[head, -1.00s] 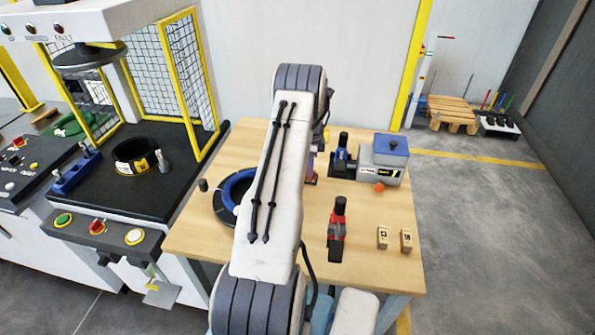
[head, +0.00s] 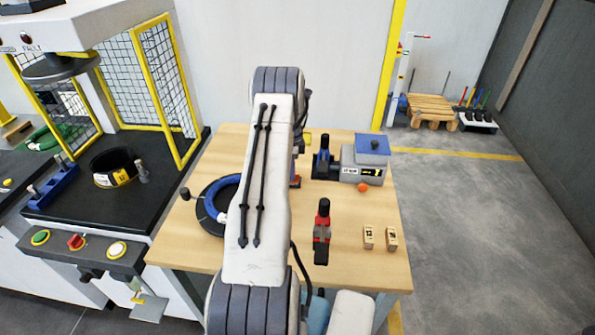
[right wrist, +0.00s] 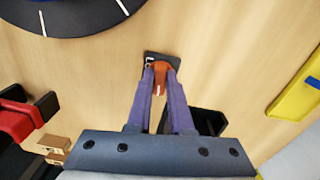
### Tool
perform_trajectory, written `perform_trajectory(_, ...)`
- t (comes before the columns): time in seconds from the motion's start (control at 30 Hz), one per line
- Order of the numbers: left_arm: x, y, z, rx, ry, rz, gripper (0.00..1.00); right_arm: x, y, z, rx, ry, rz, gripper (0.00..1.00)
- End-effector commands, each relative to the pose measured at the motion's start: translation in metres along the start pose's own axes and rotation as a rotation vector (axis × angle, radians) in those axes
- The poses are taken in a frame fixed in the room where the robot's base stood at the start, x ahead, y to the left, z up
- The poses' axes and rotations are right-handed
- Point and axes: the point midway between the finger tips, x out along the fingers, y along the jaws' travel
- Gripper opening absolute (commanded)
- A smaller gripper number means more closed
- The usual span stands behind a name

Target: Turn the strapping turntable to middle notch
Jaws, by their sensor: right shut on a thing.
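The strapping turntable (head: 207,211) is a dark round disc at the left of the wooden table, with a blue ring on it. My arm covers its right part. Its edge with white marks (right wrist: 70,18) fills the upper left of the right wrist view. My right gripper (right wrist: 160,88) reaches down beside it with purple fingers, shut on an orange piece (right wrist: 161,75) on a small dark plate. The fingers are apart from the disc. In the head view my arm hides most of this gripper. My left gripper is not in view.
A small dark knob (head: 185,193) is left of the disc. A caged press (head: 90,110) stands further left.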

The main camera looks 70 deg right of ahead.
Motion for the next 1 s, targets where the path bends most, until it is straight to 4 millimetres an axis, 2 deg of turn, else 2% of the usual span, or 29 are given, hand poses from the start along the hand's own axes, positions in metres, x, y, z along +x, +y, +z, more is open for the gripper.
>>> perform_trajectory(0.03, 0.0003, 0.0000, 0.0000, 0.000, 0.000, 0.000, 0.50, -0.0070, -0.0135, 0.0066, -0.003, -0.006, -0.047, 0.00)
perform_trajectory(0.97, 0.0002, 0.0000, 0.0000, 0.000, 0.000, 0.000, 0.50, -0.0082, -0.0143, 0.0056, -0.002, -0.006, -0.049, 0.00)
perform_trajectory(1.0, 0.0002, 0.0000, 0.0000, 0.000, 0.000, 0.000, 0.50, -0.0083, -0.0142, 0.0056, -0.002, -0.006, -0.048, 0.30)
